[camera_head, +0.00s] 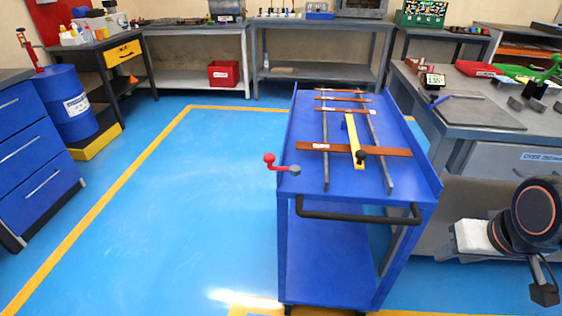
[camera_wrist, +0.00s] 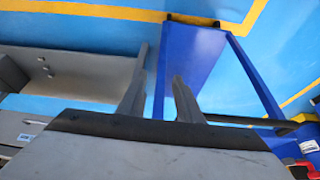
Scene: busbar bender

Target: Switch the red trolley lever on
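The red trolley lever (camera_head: 275,163) is at the near left corner of the blue trolley (camera_head: 285,140) in the head view. It has a red ball knob at its left end and a grey hub at the trolley edge. My gripper (camera_wrist: 160,63) shows two dark fingers apart with nothing between them in the wrist view. In the head view my wrist is at the lower right, to the right of the trolley and well away from the lever. The trolley's lower shelf (camera_wrist: 195,65) shows beyond the fingers. A red patch at the wrist view's lower right corner is cut off and unclear.
A black push handle (camera_head: 355,215) sticks out of the trolley's near end. Copper bars and a yellow-handled tool (camera_head: 353,138) lie on its top. A grey workbench (camera_head: 470,130) stands close on the right. The blue floor (camera_head: 200,190) left of the trolley is clear.

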